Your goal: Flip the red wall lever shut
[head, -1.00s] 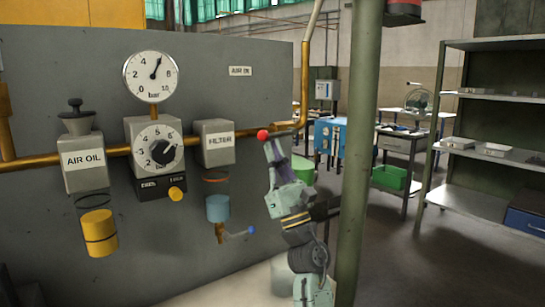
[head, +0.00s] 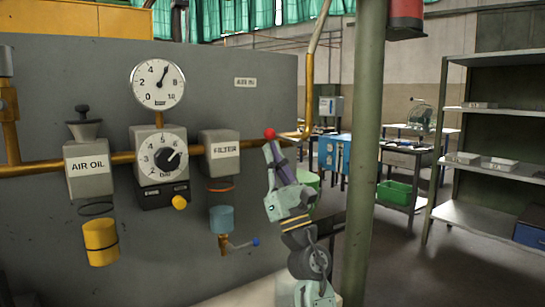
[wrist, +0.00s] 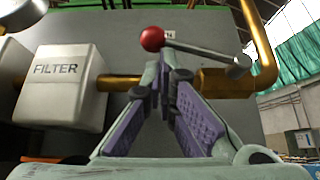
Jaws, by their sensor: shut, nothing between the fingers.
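The red wall lever shows its red ball knob (head: 269,133) in the head view, just above my gripper tips. In the wrist view the red ball (wrist: 152,38) is at upper middle, with a grey rod (wrist: 200,51) running right and slightly down to a pivot on the brass valve body (wrist: 218,82). The rod lies roughly along the pipe. My gripper (head: 271,146) is shut and empty, pointing up. In the wrist view its purple-padded fingers (wrist: 167,78) meet just below the ball. I cannot tell whether they touch it.
The white FILTER block (wrist: 63,85) is left of my fingers; its blue bowl (head: 221,219) hangs below with a blue-tipped handle (head: 255,242). A brass pipe (head: 305,90) rises right of the lever. A green post (head: 364,150) stands close at the right.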

